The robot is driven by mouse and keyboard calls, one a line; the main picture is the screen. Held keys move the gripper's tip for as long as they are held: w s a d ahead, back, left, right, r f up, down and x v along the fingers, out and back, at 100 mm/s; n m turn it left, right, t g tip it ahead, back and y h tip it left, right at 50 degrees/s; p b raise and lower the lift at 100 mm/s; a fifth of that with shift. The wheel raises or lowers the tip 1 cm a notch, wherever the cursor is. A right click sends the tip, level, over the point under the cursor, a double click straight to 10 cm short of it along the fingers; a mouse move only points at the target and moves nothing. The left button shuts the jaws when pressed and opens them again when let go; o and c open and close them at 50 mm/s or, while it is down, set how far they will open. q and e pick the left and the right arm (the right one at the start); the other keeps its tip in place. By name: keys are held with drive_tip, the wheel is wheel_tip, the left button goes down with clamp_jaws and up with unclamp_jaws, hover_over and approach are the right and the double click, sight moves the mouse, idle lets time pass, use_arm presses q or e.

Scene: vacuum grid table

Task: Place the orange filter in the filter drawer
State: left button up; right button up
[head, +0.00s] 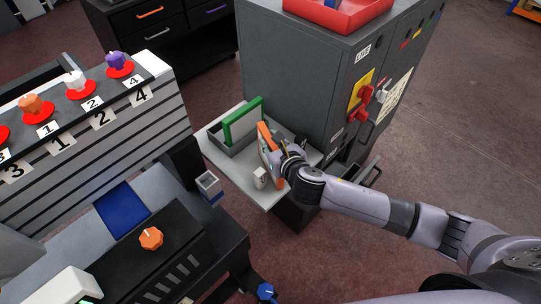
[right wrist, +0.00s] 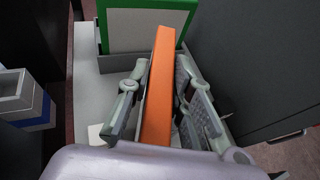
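The orange filter (head: 265,138), a flat panel with an orange frame, stands edge-on beside the grey tray in the head view. In the right wrist view the orange filter (right wrist: 163,85) runs up the middle. My right gripper (head: 283,160) is at its right side. In the right wrist view the fingers of my right gripper (right wrist: 160,75) lie on both sides of the filter, the tips very near it; I cannot tell whether they press on it. The filter's lower part is partly hidden. No drawer is clearly identifiable as the filter drawer. My left gripper is out of view.
A green-framed filter (head: 242,120) stands in the grey tray (head: 219,139) on a light shelf (head: 218,156). A small white block (head: 260,178) is near the orange filter. A tall grey cabinet (head: 290,75) with a red switch stands behind. A machine with numbered knobs is at left.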

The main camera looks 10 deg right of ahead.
clamp_jaws()
drive_tip(key=shift+r, duration=0.1)
